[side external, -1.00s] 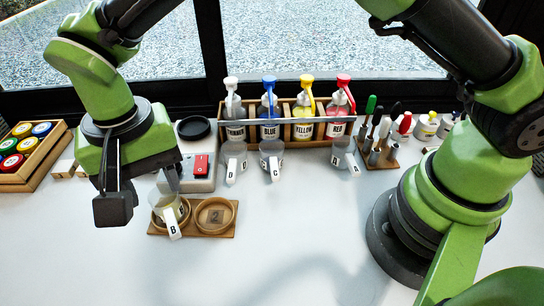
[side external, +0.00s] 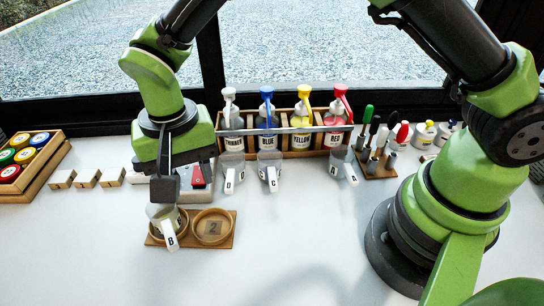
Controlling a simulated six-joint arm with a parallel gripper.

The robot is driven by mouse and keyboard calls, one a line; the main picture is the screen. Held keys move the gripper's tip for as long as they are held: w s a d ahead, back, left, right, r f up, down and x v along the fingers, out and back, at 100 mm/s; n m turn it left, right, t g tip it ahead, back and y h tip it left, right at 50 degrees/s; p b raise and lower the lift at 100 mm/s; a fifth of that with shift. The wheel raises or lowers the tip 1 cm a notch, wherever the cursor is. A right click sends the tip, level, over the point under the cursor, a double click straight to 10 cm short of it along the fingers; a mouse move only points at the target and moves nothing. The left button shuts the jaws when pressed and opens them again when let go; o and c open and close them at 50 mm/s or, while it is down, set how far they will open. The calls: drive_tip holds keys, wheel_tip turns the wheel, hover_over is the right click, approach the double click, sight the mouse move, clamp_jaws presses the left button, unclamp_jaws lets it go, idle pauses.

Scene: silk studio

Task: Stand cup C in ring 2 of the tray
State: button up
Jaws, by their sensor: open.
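The wooden tray (side external: 226,242) lies on the table with two rings side by side. Ring 2 (side external: 212,226), on the right, is empty and its "2" shows. Cup B (side external: 170,236) stands in the left ring, its handle toward the camera. Cup C (side external: 269,166) stands upright in front of the blue bottle, between cup D (side external: 231,164) and cup A (side external: 343,163). My gripper (side external: 166,188) is above and behind cup B, open, holding nothing that I can see. Its fingertips are mostly hidden behind its own dark block.
A rack (side external: 286,140) of pump bottles stands behind the cups. A marker stand (side external: 377,165) is to their right. A scale with a red panel (side external: 197,175) is partly hidden behind my gripper. Wooden blocks (side external: 87,178) and a jar box (side external: 30,165) are left. The front table is clear.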

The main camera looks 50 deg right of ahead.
sight(273, 179)
drive_tip(key=s+d+f+m, duration=0.1)
drive_tip(key=d, duration=0.3)
drive_tip(key=s+d+m, duration=0.1)
drive_tip(key=s+d, duration=0.1)
drive_tip(key=d, duration=0.2)
drive_tip(key=s+d+f+m, duration=0.1)
drive_tip(key=d, duration=0.4)
drive_tip(key=shift+s+f, duration=0.2)
drive_tip(key=shift+f, duration=0.1)
drive_tip(key=shift+s+d+f, duration=0.1)
drive_tip(key=shift+s+d, duration=0.05)
drive_tip(key=shift+d, duration=0.1)
drive_tip(key=shift+f, duration=2.9)
clamp_jaws()
drive_tip(key=shift+r, duration=0.15)
drive_tip(key=shift+r, duration=0.95)
